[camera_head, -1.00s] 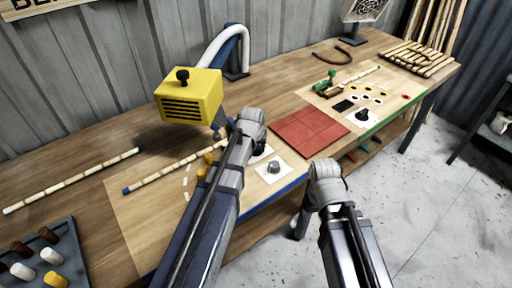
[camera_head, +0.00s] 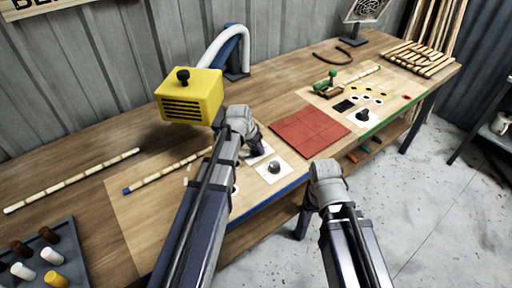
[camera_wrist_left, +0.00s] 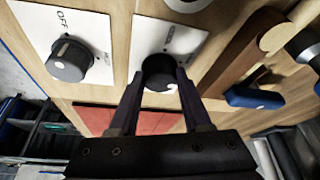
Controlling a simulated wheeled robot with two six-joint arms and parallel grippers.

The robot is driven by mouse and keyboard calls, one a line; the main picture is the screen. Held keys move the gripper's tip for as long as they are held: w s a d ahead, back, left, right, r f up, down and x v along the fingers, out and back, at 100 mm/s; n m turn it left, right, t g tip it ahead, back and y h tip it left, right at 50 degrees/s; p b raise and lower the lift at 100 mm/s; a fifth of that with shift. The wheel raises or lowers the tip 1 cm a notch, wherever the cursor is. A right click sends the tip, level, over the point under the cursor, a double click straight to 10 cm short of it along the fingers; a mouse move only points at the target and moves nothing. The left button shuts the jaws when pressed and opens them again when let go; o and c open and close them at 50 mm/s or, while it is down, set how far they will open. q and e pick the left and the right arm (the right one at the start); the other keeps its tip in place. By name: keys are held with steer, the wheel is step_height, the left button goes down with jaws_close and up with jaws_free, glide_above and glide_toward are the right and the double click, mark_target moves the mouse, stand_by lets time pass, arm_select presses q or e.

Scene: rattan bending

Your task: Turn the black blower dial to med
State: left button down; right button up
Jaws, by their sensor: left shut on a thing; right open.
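A black dial (camera_wrist_left: 158,72) stands on a white plate (camera_wrist_left: 190,38) with small marks too blurred to read. In the left wrist view my left gripper (camera_wrist_left: 161,84) is shut on this dial, one finger on each side. A white spot shows on the dial's near edge. In the head view my left gripper (camera_head: 252,141) is over that plate (camera_head: 264,150) and hides the dial. My right gripper (camera_head: 325,172) is open and empty, off the table's front edge.
A dark grey knob (camera_wrist_left: 69,61) on a white plate reading OFF is beside the held dial; it also shows in the head view (camera_head: 273,166). A yellow slatted box (camera_head: 190,97) stands behind my left arm. Red tiles (camera_head: 309,131) lie to the right.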

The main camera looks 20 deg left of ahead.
arm_select(q)
steer(key=m+h, duration=0.1)
steer(key=m, duration=0.2)
steer(key=m+g+h, duration=0.1)
steer(key=m, duration=0.2)
steer(key=shift+w+a+g, duration=0.1)
steer(key=shift+a+g, duration=0.1)
steer(key=shift+g, duration=0.1)
steer(key=shift+m, duration=0.4)
steer(key=shift+c, duration=1.8)
jaws_free()
